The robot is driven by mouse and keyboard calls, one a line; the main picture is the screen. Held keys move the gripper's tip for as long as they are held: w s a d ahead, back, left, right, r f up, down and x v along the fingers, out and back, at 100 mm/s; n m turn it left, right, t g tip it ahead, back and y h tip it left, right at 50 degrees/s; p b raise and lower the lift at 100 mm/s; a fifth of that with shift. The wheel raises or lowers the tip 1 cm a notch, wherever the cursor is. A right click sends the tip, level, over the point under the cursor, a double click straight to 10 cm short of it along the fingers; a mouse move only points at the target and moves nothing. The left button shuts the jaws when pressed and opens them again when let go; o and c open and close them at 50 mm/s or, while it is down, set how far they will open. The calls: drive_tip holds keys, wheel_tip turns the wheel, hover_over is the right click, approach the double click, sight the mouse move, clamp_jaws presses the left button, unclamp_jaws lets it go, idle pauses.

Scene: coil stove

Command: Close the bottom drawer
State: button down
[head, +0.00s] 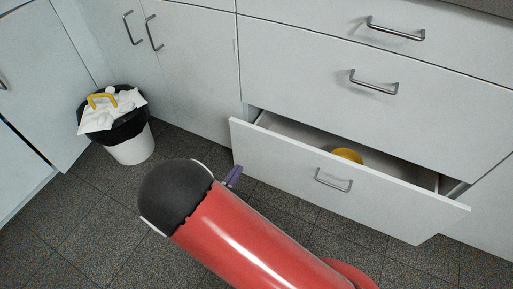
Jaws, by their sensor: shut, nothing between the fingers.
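The bottom drawer (285,164) is pulled open from the white cabinet, with its front panel standing out over the floor. Its metal bar handle (333,180) is on the front panel. A yellow round object (348,155) lies inside, partly hidden by the front panel. My red arm with its dark rounded joint is in front of the drawer's left part. Only a small purple tip of my gripper (234,177) shows past the arm, near the lower left of the drawer front. The rest is hidden, and I cannot tell whether it touches the panel.
Two closed drawers with bar handles (374,82) (397,30) are above the open one. Cabinet doors (190,70) stand to the left. A white bin (131,148) with a black liner and rubbish stands in the left corner. The dark tiled floor (60,235) is clear at lower left.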

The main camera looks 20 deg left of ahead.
sight(260, 134)
drive_tip(key=w, duration=0.9)
drive_tip(key=w+d, duration=0.1)
drive_tip(key=w, duration=0.3)
drive_tip(key=shift+w, duration=0.4)
drive_tip(key=w+b, duration=0.2)
drive_tip(key=w, duration=0.8)
drive_tip(key=shift+d+r, duration=0.15)
drive_tip(key=shift+d, duration=0.25)
